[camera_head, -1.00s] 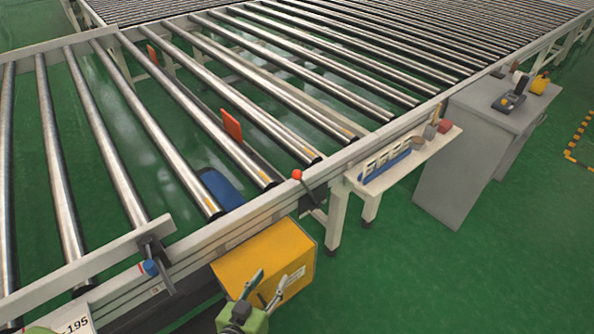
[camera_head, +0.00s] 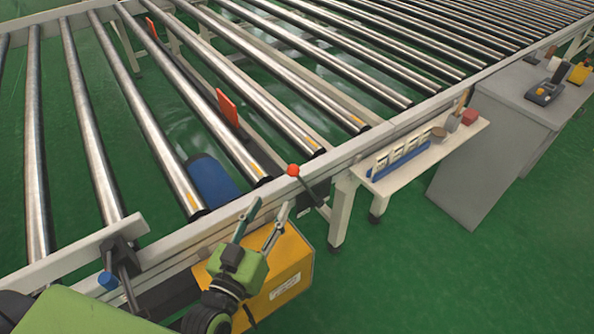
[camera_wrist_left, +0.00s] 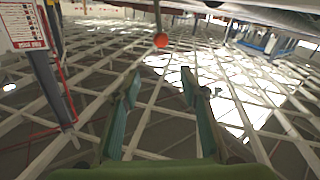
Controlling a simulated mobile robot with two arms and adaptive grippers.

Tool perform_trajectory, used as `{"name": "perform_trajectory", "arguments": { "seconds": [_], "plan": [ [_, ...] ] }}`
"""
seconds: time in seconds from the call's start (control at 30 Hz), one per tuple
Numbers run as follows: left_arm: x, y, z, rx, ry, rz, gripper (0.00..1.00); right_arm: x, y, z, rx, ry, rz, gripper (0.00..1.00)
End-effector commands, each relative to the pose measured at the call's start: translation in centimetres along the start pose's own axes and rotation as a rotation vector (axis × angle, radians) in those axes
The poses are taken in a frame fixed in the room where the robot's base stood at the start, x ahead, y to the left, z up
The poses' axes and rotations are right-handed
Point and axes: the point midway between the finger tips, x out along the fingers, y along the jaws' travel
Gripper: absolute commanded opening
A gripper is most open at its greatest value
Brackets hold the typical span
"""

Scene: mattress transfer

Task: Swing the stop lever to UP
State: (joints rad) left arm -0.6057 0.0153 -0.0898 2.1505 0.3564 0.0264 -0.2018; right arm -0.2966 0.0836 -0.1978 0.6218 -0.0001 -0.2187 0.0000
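The stop lever (camera_head: 310,191) is a dark rod with a red ball knob (camera_head: 293,170) on the side rail of the roller conveyor. The rod slants down to the right from the knob. My left gripper (camera_head: 263,212) is open and empty, in front of the rail, below and left of the knob. It does not touch the lever. In the left wrist view the red knob (camera_wrist_left: 161,40) lies ahead, above the gap between the open fingers (camera_wrist_left: 157,85). My right gripper is in neither view.
A yellow box (camera_head: 285,268) sits below the rail, behind my left gripper. A blue cylinder (camera_head: 211,180) lies under the rollers. A white shelf (camera_head: 430,152) holds several small items right of the lever. A grey cabinet (camera_head: 480,150) stands farther right. Green floor is free in front.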

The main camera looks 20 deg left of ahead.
Motion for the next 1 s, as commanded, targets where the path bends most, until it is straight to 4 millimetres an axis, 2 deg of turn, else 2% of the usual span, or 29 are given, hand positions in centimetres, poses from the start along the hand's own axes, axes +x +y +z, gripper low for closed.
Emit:
{"name": "perform_trajectory", "arguments": {
  "seconds": [0.03, 0.13, 0.33, 0.43, 0.8, 1.0],
  "plan": [
    [0.0, -0.2, 1.1, 0.0, 0.001, 0.0, 0.39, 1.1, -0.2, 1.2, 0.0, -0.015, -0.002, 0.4],
    [0.1, -0.3, 1.8, 0.0, 0.001, 0.0, 0.39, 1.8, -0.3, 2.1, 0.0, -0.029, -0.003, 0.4],
    [1.4, -0.3, 1.6, -0.001, 0.005, 0.0, 0.39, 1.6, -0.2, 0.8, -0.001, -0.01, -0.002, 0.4],
    [3.1, -0.3, 1.5, -0.002, 0.006, 0.001, 0.39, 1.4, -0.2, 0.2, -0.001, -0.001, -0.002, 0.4],
    [10.7, -0.3, 1.6, 0.0, 0.004, 0.0, 0.39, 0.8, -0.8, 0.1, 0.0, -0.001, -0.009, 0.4],
    [13.1, -0.3, 1.7, 0.0, 0.001, 0.001, 0.39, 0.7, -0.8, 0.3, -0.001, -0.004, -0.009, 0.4]
  ]
}}
